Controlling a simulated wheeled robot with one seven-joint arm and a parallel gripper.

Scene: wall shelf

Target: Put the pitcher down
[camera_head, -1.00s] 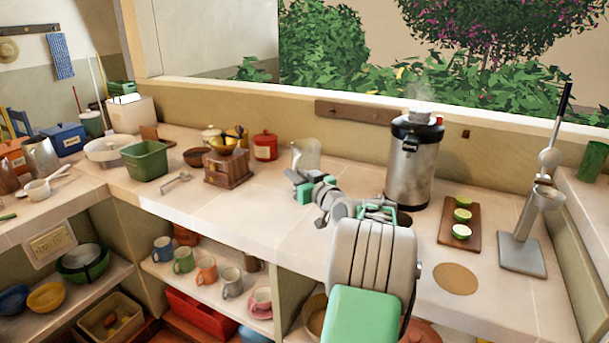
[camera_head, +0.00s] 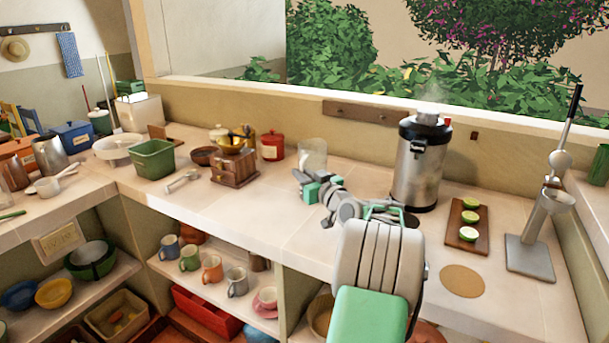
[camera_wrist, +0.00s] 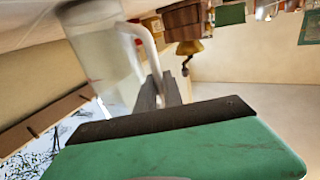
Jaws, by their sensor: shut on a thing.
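The pitcher (camera_head: 313,153) is clear glass or plastic and stands at the back of the counter (camera_head: 250,215), close to the low wall under the window opening. My gripper (camera_head: 303,181) is at its near side. In the wrist view the pitcher (camera_wrist: 103,62) is tilted by the camera's angle, and my gripper (camera_wrist: 168,90) is shut on its pale handle (camera_wrist: 150,50). The pitcher's base is partly hidden behind my gripper in the head view, so I cannot tell whether it touches the counter.
A red canister (camera_head: 271,146) and a wooden grinder (camera_head: 234,167) stand left of the pitcher. A steaming steel urn (camera_head: 417,170) stands to the right, then a board with cut limes (camera_head: 467,236) and a lever press (camera_head: 530,258). The front counter left of my arm is clear.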

